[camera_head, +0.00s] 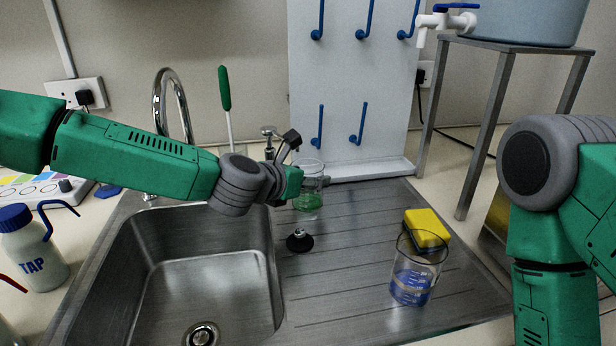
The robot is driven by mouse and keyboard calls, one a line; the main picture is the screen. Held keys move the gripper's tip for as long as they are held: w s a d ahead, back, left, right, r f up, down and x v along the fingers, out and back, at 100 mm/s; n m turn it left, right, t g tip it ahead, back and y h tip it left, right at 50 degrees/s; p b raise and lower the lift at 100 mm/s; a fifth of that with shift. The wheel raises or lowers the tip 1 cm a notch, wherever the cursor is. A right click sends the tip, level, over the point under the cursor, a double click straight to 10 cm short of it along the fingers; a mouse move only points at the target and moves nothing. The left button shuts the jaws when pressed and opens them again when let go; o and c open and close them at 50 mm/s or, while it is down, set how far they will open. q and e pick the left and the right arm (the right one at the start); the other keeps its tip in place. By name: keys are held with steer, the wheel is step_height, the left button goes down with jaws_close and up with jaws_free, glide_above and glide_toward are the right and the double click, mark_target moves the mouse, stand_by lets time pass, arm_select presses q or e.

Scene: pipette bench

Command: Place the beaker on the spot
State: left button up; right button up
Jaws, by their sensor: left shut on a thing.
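A small clear beaker (310,205) with green at its lower part is at the back of the steel draining board. My left gripper (296,183) reaches in from the left and is shut on this beaker; its fingers are partly hidden by the wrist and the glass. I cannot tell whether the beaker touches the board. A larger clear beaker (413,278) with blue in its lower part stands upright on the board at the front right. No clearly marked spot can be made out. My right arm shows at the right edge, but its gripper is out of view.
A black plug (299,241) lies on the draining board (340,270) below the held beaker. A yellow sponge (427,229) sits behind the blue beaker. The sink (200,285) is at left, with a tap (172,100) behind. A white pegboard (345,80) stands at the back.

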arm_select(q)
steer(key=shift+a, duration=0.3)
steer(key=shift+f, duration=0.1)
steer(key=o, duration=1.2)
steer(key=shift+d, duration=0.25)
steer(key=shift+d, duration=0.1)
steer(key=shift+v, duration=6.2)
steer(key=shift+w, duration=0.1)
